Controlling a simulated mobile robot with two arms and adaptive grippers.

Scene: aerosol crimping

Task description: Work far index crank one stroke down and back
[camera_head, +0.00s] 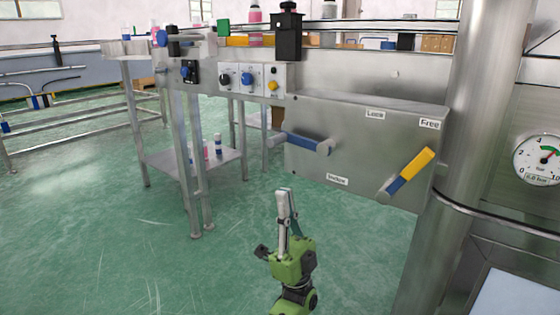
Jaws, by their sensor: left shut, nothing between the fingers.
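A crank with a blue handle (302,142) sits at the left of the front of a steel box (350,125), its arm lying nearly level. A small label (337,180), too small to read surely, is below it. A second lever with a yellow and blue grip (408,176) slants up to the right on the same box, under a label reading "Free" (429,124). My left gripper (286,194), green with pale fingers pointing up, is shut and empty, below the blue-handled crank and apart from it in the picture. My right gripper is out of view.
A steel column (450,150) and a pressure gauge (538,160) stand at right. Knobs on a panel (250,78) are above left. A steel table (140,50) with bottles stands at left. The green floor (100,240) is clear at lower left.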

